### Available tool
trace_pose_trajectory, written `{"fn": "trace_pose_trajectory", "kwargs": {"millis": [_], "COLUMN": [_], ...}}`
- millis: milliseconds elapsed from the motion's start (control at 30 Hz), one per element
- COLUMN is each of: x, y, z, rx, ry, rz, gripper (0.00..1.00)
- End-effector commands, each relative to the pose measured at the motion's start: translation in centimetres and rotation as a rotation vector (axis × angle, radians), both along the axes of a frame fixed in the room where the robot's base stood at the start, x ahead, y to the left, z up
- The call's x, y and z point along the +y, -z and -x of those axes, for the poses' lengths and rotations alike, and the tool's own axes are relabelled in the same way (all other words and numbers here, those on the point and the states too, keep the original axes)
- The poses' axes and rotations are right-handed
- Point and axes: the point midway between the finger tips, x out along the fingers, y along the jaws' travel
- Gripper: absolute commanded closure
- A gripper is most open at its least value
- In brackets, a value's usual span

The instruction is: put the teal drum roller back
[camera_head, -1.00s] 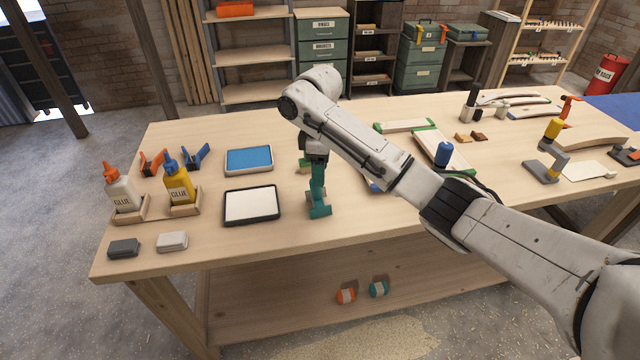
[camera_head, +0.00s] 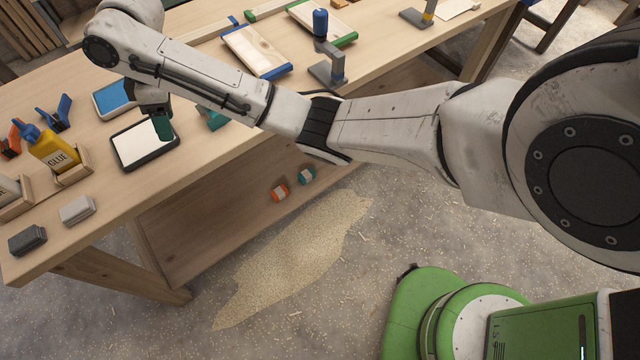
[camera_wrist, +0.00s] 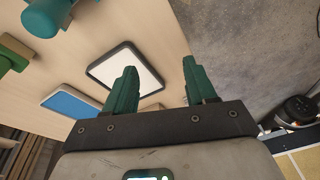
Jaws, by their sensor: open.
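A small teal drum roller (camera_head: 307,175) with a pale band lies on the lower shelf under the bench, beside a similar orange roller (camera_head: 279,192). A separate teal piece (camera_head: 212,118) is on the bench top, partly hidden by my arm; in the wrist view a teal rounded piece (camera_wrist: 43,18) shows at the upper left. My gripper (camera_head: 163,128) points down over the white pad in the dark-rimmed tray (camera_head: 120,135). Its two green fingers (camera_wrist: 158,78) are apart with nothing between them. I cannot tell its height above the pad.
A blue-pad tray (camera_head: 114,97), glue bottles (camera_head: 52,150) and grey and white blocks (camera_head: 28,240) are on the left of the bench. A blue-topped grey stand (camera_head: 328,68) and framed boards (camera_head: 256,50) are farther back. Sawdust (camera_head: 290,255) covers the floor in front.

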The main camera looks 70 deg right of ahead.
Motion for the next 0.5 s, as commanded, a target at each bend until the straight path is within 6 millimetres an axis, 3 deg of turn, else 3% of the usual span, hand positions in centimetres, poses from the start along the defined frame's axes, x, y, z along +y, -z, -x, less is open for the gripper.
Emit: {"fn": "trace_pose_trajectory", "kwargs": {"millis": [33,200,333,500], "x": [2.7,8.3,11.0,12.1], "y": [1.5,5.6,8.7,12.6], "z": [0.8,4.4,8.5,15.6], "rx": [-0.01,-0.034,-0.023,0.016], "ry": [0.013,0.118,0.221,0.374], "rz": [-0.042,-0.137,-0.177,-0.173], "gripper": [0.44,0.44,0.44,0.44]}}
